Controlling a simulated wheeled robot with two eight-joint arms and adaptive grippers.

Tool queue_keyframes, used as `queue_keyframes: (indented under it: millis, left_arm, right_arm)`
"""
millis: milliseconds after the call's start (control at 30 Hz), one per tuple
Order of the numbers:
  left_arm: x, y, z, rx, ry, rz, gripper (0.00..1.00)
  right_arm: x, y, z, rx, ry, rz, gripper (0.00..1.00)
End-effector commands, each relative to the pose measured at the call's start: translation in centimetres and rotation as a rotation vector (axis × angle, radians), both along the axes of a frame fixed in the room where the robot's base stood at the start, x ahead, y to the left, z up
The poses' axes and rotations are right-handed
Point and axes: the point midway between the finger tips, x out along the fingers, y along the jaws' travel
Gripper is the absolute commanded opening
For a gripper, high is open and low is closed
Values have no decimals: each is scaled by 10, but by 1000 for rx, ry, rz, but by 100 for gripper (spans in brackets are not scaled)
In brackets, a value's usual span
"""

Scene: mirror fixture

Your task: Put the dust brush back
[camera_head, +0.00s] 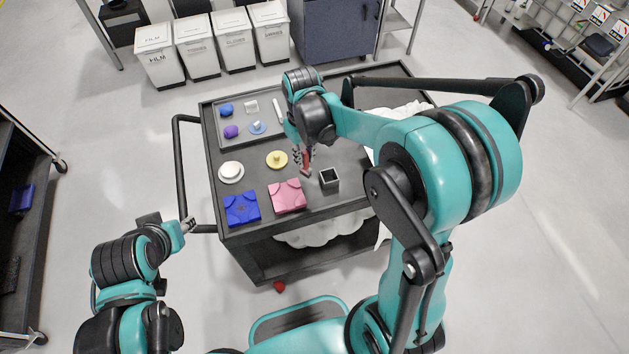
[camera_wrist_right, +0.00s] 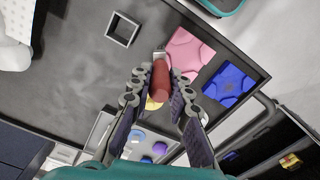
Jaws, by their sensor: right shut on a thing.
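The dust brush (camera_head: 306,168) has a red-brown handle and a pale end. It also shows in the right wrist view (camera_wrist_right: 160,80). My right gripper (camera_head: 303,157) is shut on its handle and holds it over the cart's top, left of a small square open-topped holder (camera_head: 329,178). The holder looks empty in the right wrist view (camera_wrist_right: 122,29). Whether the brush touches the cart top, I cannot tell. My left gripper (camera_head: 187,225) is off the cart at its lower left; its jaw state is unclear.
Pink (camera_head: 287,196) and blue (camera_head: 242,208) folded cloths lie at the cart's front edge. A yellow disc (camera_head: 277,159) and white round item (camera_head: 231,172) lie left of the brush. A grey tray (camera_head: 265,142) holds several small items. White bins (camera_head: 157,56) stand behind.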

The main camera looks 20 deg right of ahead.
Motion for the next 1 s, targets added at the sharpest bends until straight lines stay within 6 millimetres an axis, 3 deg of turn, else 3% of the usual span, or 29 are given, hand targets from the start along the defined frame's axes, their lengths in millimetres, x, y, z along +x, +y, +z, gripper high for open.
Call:
queue_keyframes:
  millis: [33, 200, 400, 567, 1000]
  left_arm:
    - [0, 0, 5, 0, 0, 0, 40]
    - [0, 0, 14, 0, 0, 0, 40]
    - [0, 0, 19, 0, 0, 0, 40]
    - [0, 0, 16, 0, 0, 0, 40]
    - [0, 0, -4, 0, 0, 0, 40]
  right_arm:
    - [-9, -25, 4, -1, 0, -81, 0]
    - [-43, -93, 10, -1, -3, -343, 0]
    - [-77, -138, 12, -1, -5, -550, 0]
    - [-75, -141, 3, -1, -5, -595, 0]
    - [2, -87, -54, -1, -5, -594, 0]
